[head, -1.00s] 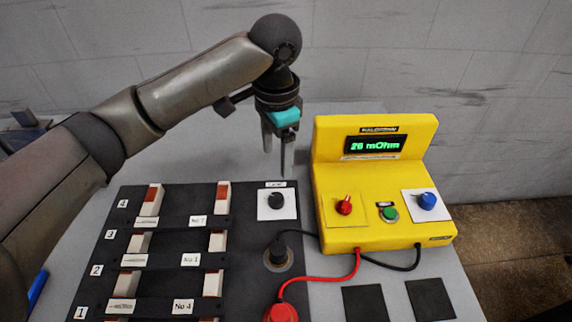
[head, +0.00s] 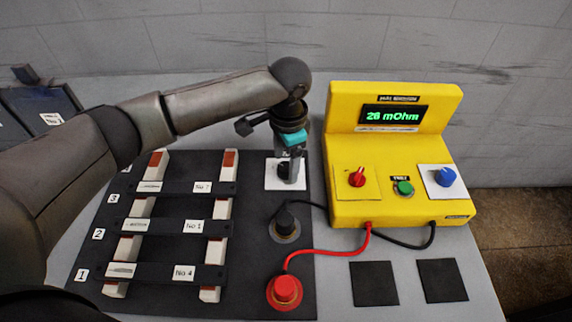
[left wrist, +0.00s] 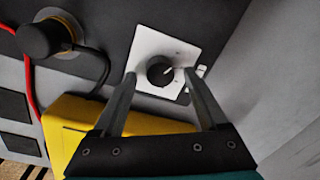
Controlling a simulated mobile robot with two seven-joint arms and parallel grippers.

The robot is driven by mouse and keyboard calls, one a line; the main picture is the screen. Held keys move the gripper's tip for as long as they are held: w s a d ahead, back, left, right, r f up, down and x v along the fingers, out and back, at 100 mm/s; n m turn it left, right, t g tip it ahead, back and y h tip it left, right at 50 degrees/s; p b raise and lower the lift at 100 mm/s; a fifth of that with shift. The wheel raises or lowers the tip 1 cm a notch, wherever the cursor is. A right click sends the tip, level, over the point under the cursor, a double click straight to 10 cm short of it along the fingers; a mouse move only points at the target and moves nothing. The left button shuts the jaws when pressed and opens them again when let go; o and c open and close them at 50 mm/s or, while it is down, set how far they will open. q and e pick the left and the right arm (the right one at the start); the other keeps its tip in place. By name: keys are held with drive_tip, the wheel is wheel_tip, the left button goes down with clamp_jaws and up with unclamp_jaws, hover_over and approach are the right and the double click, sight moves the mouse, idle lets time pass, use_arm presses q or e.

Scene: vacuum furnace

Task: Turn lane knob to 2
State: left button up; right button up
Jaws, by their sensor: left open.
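The lane knob is a small black round knob (left wrist: 160,71) on a white square plate (left wrist: 152,48), with a light pointer line towards the upper right in the left wrist view. The marks on the plate are too small to read. In the head view its plate (head: 272,184) shows, but the knob is mostly hidden by my left gripper (head: 289,179). In the left wrist view my left gripper (left wrist: 160,76) is open, one fingertip on each side of the knob. I cannot tell whether the fingers touch it. My right gripper is not in view.
The yellow meter (head: 345,205) with red, green and blue controls stands close to the right of the knob. A black plug (head: 285,222) and a red plug (head: 285,290) with cables sit nearer. Labelled bars (head: 165,226) lie left on the dark board.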

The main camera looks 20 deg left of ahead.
use_arm(q)
drive_tip(key=shift+f, duration=0.45)
clamp_jaws()
idle(0.4)
